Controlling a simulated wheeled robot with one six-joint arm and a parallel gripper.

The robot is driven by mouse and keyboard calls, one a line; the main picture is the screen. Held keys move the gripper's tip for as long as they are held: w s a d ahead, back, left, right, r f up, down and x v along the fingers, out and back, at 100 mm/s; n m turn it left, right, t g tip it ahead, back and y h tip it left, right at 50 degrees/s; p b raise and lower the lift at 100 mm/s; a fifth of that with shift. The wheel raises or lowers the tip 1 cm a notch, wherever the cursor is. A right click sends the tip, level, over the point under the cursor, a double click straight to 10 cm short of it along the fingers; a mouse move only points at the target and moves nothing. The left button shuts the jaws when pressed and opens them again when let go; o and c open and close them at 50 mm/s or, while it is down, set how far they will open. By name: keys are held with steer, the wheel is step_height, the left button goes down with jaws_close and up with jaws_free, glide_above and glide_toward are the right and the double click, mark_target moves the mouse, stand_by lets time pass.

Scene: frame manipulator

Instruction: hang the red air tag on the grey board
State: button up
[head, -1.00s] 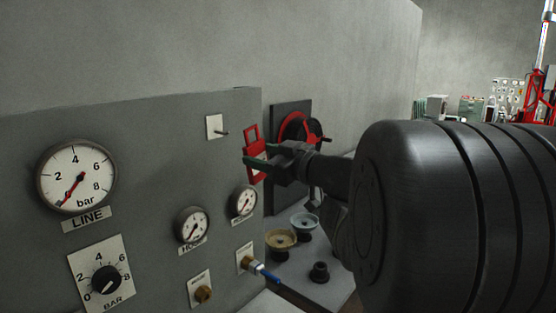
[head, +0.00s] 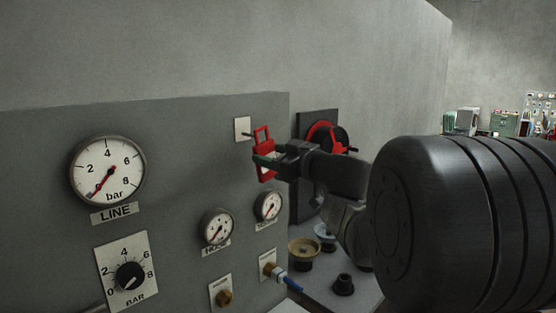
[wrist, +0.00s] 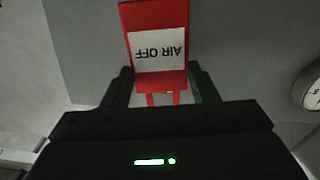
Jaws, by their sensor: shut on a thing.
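The red air tag (head: 265,172) has a white label and an open loop at its top. My gripper (head: 268,161) is shut on it and holds it upright. In the wrist view the tag (wrist: 160,77) sits between the two fingers (wrist: 160,88), its label reading "AIR OFF" upside down. The grey board (head: 185,130) carries a white plate (head: 242,125) with a short dark peg. The tag's loop is just right of this peg; I cannot tell whether they touch or how far apart in depth they are.
The board carries a large LINE gauge (head: 107,170), a BAR knob (head: 129,276), two small gauges (head: 217,227) (head: 268,206) and a blue-handled valve (head: 285,281). A red wheel (head: 326,137) stands behind the gripper. Bowls (head: 303,250) sit on a lower surface.

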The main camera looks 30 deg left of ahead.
mark_target(267, 154)
steer(key=shift+b+x, duration=0.6)
steer(key=shift+x, duration=1)
steer(key=shift+w+a+f+p, duration=0.15)
steer(key=shift+a+f+p, duration=0.25)
steer(key=shift+a+f, duration=0.1)
steer(key=o, duration=1)
steer(key=shift+o, duration=0.2)
steer(key=shift+d, duration=0.1)
steer(key=b+v, duration=0.1)
steer(key=v, duration=1.2)
steer(key=shift+d, duration=0.3)
steer(key=shift+a, duration=0.1)
